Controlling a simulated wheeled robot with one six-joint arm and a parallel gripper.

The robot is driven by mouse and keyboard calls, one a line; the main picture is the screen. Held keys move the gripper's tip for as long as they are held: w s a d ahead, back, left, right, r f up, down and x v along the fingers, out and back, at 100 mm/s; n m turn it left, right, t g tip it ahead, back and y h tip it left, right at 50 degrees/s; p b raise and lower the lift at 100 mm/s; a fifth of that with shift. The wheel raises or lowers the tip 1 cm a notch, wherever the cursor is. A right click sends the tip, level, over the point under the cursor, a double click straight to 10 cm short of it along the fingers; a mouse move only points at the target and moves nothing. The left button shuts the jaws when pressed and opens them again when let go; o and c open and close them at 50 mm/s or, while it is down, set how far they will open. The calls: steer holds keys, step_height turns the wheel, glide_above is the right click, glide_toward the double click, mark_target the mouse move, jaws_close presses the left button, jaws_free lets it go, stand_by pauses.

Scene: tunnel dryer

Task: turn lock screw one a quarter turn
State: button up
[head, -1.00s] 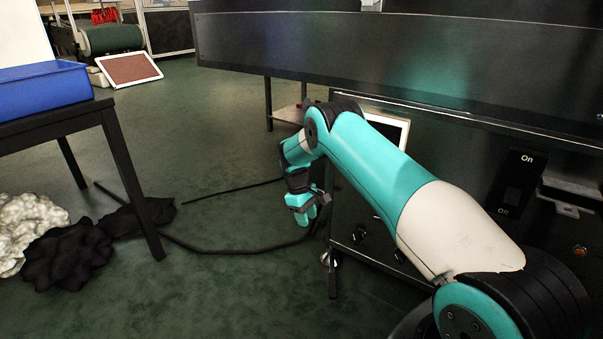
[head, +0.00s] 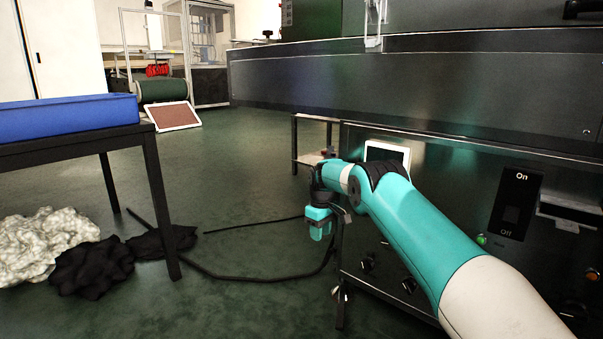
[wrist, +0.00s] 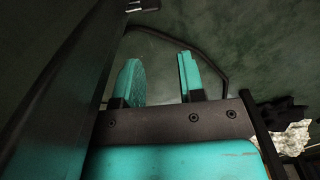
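My gripper (head: 320,230) hangs beside the left end of the dark dryer cabinet, pointing down over the floor. In the wrist view its two teal fingers (wrist: 159,75) stand apart with nothing between them, so it is open and empty. I cannot make out which part is lock screw one; my arm covers some of the panel.
An On/Off switch (head: 515,205), a green light (head: 481,240) and a white-framed screen (head: 388,152) are on the cabinet. A table with a blue tray (head: 65,118) stands left. Dark and pale heaps (head: 92,268) and a black cable (head: 240,278) lie on the green floor.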

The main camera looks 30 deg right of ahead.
steer(key=s+a+r+p, duration=0.1)
steer(key=a+r+p, duration=0.3)
steer(key=r, duration=0.6)
steer(key=s+a+r+p, duration=0.1)
steer(key=a+r+p, duration=0.3)
steer(key=r, duration=0.6)
steer(key=shift+s+a+r+n+p, duration=0.2)
steer(key=shift+s+a+n+p, duration=0.1)
steer(key=shift+s+n+p, duration=0.15)
